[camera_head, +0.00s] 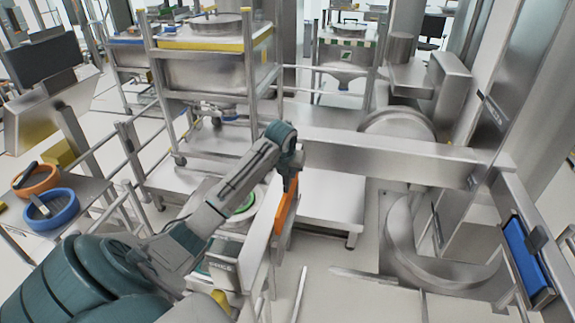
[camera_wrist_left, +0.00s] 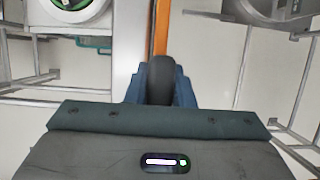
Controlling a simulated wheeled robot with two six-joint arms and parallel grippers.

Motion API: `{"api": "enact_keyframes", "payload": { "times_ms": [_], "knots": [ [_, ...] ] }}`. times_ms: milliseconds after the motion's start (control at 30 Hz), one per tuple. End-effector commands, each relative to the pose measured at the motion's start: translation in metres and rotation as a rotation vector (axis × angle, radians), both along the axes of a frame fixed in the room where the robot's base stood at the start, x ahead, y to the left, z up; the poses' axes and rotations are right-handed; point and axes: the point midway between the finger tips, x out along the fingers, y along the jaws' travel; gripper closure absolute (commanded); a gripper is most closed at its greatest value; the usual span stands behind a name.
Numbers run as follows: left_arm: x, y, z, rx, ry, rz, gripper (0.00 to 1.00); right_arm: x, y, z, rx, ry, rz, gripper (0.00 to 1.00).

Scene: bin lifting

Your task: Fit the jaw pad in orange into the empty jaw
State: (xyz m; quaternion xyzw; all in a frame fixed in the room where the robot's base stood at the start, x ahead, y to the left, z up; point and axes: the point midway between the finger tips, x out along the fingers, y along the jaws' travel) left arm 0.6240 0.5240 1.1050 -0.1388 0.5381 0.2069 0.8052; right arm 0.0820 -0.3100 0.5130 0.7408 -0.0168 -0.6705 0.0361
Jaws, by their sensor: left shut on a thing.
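The orange jaw pad (camera_head: 284,213) hangs upright below my left gripper (camera_head: 290,180) in the head view. In the left wrist view its orange edge (camera_wrist_left: 161,32) runs up from a dark rounded handle (camera_wrist_left: 161,76). My left gripper (camera_wrist_left: 161,92) is shut on this handle. The pad is beside the inner face of the left metal jaw arm (camera_head: 259,230), which also shows in the wrist view (camera_wrist_left: 130,45). I cannot tell whether pad and arm touch. The right jaw arm (camera_head: 500,200) carries a blue pad (camera_head: 524,256) with a dark handle. My right gripper is not in view.
A crossbeam (camera_head: 390,155) joins the two jaw arms at the back. A wheeled bin frame (camera_head: 205,75) stands behind my left arm. An orange tray (camera_head: 50,184) and a blue tray (camera_head: 70,208) sit on a side stand at left.

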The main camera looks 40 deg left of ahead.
Motion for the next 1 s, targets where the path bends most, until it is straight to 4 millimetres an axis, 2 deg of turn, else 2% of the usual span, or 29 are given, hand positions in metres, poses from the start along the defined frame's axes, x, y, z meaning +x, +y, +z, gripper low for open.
{"api": "enact_keyframes", "payload": {
  "times_ms": [367,600,1000],
  "knots": [
    [0.0,0.0,-0.037,0.001,0.0,0.0,1.0,0.0,0.0,0.0,0.0,0.0,0.0,0.64],
    [0.0,0.0,-0.061,0.0,0.0,0.0,1.0,0.0,0.0,-0.009,0.0,0.0,0.0,0.64],
    [0.0,0.0,-0.075,0.002,-0.001,-0.001,1.0,0.0,-0.001,-0.013,-0.001,0.0,0.0,0.64]
  ]
}}
